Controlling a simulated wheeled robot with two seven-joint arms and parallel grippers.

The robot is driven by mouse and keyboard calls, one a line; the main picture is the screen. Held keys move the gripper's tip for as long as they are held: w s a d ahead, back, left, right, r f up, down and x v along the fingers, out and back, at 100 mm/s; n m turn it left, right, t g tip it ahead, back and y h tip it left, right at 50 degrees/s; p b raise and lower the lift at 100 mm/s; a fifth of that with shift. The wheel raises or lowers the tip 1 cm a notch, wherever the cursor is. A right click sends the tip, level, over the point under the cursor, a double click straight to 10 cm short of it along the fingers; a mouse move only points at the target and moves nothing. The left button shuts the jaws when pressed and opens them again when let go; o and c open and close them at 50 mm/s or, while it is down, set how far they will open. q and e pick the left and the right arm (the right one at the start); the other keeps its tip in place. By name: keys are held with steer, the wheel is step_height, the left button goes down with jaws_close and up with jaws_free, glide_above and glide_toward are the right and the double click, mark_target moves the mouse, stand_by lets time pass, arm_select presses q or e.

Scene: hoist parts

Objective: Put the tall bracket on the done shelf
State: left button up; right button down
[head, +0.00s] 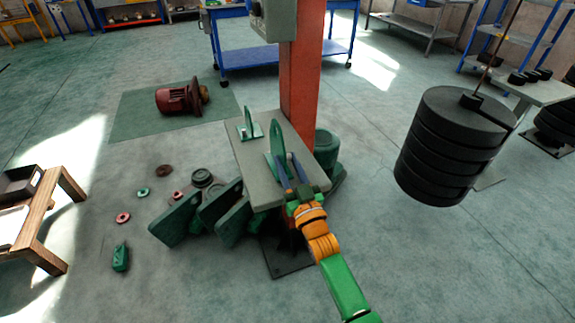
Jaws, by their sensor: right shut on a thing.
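A green tall bracket (273,138) with a pointed upright plate stands at the right side of a small grey table (262,183). My right gripper (287,165) reaches up from the bottom of the head view and is shut on this bracket. The gripper hides part of the bracket's lower end, so I cannot tell whether its base touches the tabletop. A second, smaller green bracket (249,124) stands apart on the same table, farther back. My left gripper is not in view. I cannot tell which of the shelves in view is the done shelf.
A red-orange column (301,85) rises right behind the table. A stack of black weights (452,150) hangs at the right. Green parts (178,219) and rings lie on the floor at left. A red motor (178,100) lies on a mat. A blue cart (342,52) stands behind.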

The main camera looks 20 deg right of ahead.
steer(key=c, duration=0.6)
jaws_free()
steer(key=shift+s, duration=0.1)
steer(key=shift+o, duration=0.2)
steer(key=shift+s, duration=0.1)
steer(key=v, duration=1.2)
steer(key=s+a+f+n+g, duration=0.1)
steer(key=s+f+g, duration=0.3)
steer(key=f, duration=0.8)
steer(key=s+a+f+g, duration=0.1)
steer(key=s+f+g, duration=0.3)
steer(key=f, duration=0.9)
steer(key=s+d+f+g, duration=0.1)
steer(key=s+f+g, duration=0.3)
steer(key=s, duration=0.4)
steer(key=s+d+f+g, duration=0.1)
steer(key=s+f+g, duration=0.3)
steer(key=s+f, duration=0.2)
steer(key=s+d+f+n+g, duration=0.1)
steer(key=s+f, duration=0.4)
steer(key=s, duration=0.6)
steer(key=d+g, duration=0.1)
steer(key=g, duration=0.1)
steer(key=shift+f+g+h, duration=0.4)
